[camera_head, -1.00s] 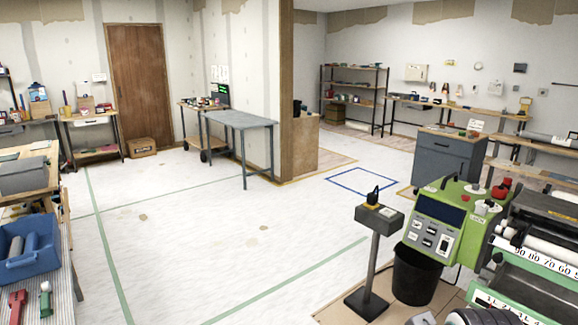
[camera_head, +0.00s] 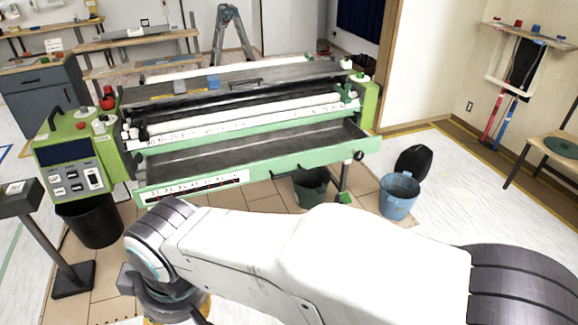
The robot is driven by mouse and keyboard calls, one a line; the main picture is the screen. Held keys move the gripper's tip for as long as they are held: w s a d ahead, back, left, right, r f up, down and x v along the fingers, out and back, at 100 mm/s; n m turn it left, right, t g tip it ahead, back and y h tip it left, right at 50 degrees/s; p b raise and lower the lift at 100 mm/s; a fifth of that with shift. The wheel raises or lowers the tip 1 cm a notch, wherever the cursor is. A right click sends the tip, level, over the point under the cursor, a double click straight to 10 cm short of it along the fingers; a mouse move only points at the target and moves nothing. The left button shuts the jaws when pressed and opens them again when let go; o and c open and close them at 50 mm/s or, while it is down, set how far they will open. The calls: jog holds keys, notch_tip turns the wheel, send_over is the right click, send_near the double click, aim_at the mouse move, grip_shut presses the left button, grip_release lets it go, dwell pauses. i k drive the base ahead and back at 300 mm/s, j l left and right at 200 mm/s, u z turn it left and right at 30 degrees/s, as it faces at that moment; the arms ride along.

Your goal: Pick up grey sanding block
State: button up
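A small grey block (camera_head: 180,87) lies on top of the green pasting machine (camera_head: 262,158), beside a small blue block (camera_head: 213,82). It is too small to tell whether the grey one is the sanding block. My arm spans the bottom of the view, in front of the machine. The dark end of my arm, with my gripper (camera_head: 160,298), is at the lower left, well apart from the grey block. Its fingertips are hidden or cut off, so I cannot see whether it is open or holds anything.
A black bin (camera_head: 90,222) and a post stand (camera_head: 65,250) are at the left. A blue bucket (camera_head: 398,196) stands right of the machine. A grey cabinet (camera_head: 42,98) and stepladder (camera_head: 231,35) are behind. Pale floor at the right is mostly clear.

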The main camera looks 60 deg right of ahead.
aim_at(179, 88)
jog(key=z, duration=1.85)
